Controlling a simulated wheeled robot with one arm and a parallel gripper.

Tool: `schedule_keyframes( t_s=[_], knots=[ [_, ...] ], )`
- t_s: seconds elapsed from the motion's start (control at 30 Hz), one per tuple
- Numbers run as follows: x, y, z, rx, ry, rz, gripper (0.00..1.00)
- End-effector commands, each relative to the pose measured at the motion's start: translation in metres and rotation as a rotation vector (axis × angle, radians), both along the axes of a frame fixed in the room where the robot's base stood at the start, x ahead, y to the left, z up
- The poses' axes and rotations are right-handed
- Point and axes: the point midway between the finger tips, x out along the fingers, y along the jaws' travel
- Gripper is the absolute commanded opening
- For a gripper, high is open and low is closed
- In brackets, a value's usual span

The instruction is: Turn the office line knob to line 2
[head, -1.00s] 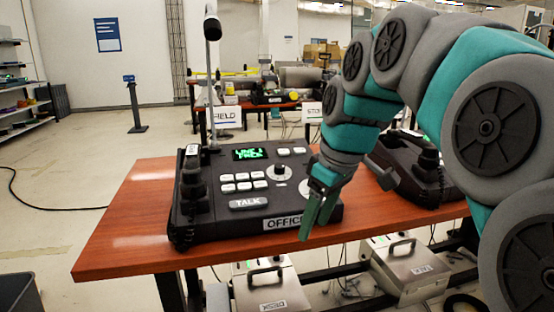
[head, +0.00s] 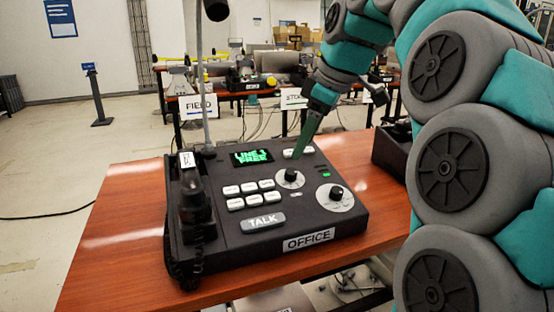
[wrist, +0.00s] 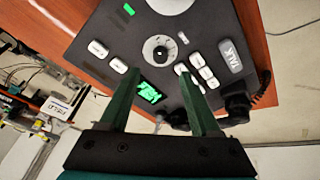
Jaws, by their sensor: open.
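The black OFFICE console (head: 255,215) lies on the wooden table, its green display (head: 251,156) reading LINE 1 with FREE below. It has two dark round knobs on pale dials: an upper knob (head: 291,175) and a lower right knob (head: 336,192). I cannot tell from their markings which sets the line. My gripper (head: 299,155) is open and points down by the upper knob. In the wrist view its empty fingers (wrist: 158,73) stand apart, with the upper knob (wrist: 159,50) just beyond the tips and between them. Contact is not visible.
White buttons (head: 249,194) and a TALK bar (head: 263,222) lie left of the knobs. A handset (head: 192,205) sits on the console's left side, by a tall microphone stalk (head: 202,80). Another dark phone (head: 393,145) is to the right, partly behind my arm.

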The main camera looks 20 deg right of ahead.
Motion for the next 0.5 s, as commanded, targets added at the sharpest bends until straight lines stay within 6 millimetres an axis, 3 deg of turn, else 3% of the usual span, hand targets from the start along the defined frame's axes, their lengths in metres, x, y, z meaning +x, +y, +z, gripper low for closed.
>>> schedule_keyframes(
  t_s=[0.17,0.5],
  knots=[
    [0.003,0.002,-0.008,0.0,0.0,0.001,0.64],
    [0.018,0.009,-0.047,0.001,0.001,0.0,0.64]
  ],
)
